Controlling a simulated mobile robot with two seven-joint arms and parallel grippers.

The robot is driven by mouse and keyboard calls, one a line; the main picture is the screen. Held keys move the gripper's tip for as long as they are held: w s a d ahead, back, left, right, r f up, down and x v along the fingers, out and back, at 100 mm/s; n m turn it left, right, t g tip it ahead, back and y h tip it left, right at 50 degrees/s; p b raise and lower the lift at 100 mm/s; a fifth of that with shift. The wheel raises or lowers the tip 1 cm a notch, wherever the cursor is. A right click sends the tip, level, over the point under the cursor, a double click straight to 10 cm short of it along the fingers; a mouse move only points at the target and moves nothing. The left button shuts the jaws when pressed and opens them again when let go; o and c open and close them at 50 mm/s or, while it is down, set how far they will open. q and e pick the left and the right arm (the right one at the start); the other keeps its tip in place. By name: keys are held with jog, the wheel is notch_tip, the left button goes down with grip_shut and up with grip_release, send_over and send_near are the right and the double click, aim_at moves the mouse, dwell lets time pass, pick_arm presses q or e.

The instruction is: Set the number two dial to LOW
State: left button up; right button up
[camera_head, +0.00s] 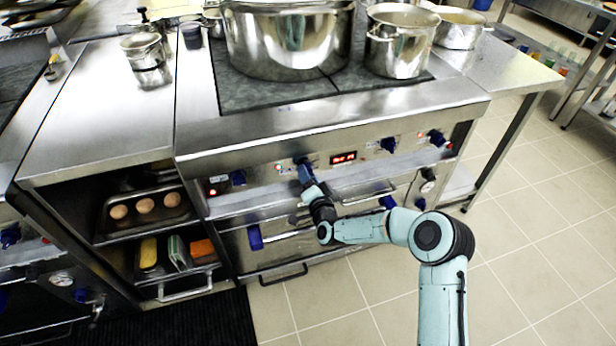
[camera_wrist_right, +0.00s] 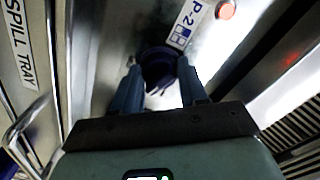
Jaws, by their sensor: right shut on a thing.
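The number two dial (camera_wrist_right: 160,60) is a dark blue knob on the steel front panel of the range. A label reading P-2 (camera_wrist_right: 190,18) and a lit red lamp (camera_wrist_right: 226,10) are beside it in the right wrist view. My right gripper (camera_wrist_right: 159,78) has one finger on each side of the dial and is shut on it. In the head view, my right gripper (camera_head: 305,174) reaches up to the panel and covers most of the dial. The dial's pointer and its LOW mark cannot be made out. My left gripper is not in view.
Other blue dials (camera_head: 238,178) (camera_head: 388,145) (camera_head: 437,138) sit along the panel, with a red display (camera_head: 343,158) between. Oven handles (camera_head: 368,196) stick out below. A large stockpot (camera_head: 285,45) and a smaller pot (camera_head: 398,50) stand on the cooktop.

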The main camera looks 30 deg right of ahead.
jog(key=o, duration=1.1)
jog(key=shift+c, duration=0.2)
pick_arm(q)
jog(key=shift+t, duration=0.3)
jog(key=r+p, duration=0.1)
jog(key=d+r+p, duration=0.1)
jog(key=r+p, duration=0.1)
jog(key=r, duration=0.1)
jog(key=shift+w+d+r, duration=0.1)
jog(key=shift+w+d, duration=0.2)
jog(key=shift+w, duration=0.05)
pick_arm(e)
jog(key=v, duration=1.3)
jog(key=shift+s, duration=0.25)
jog(key=shift+f, duration=0.15)
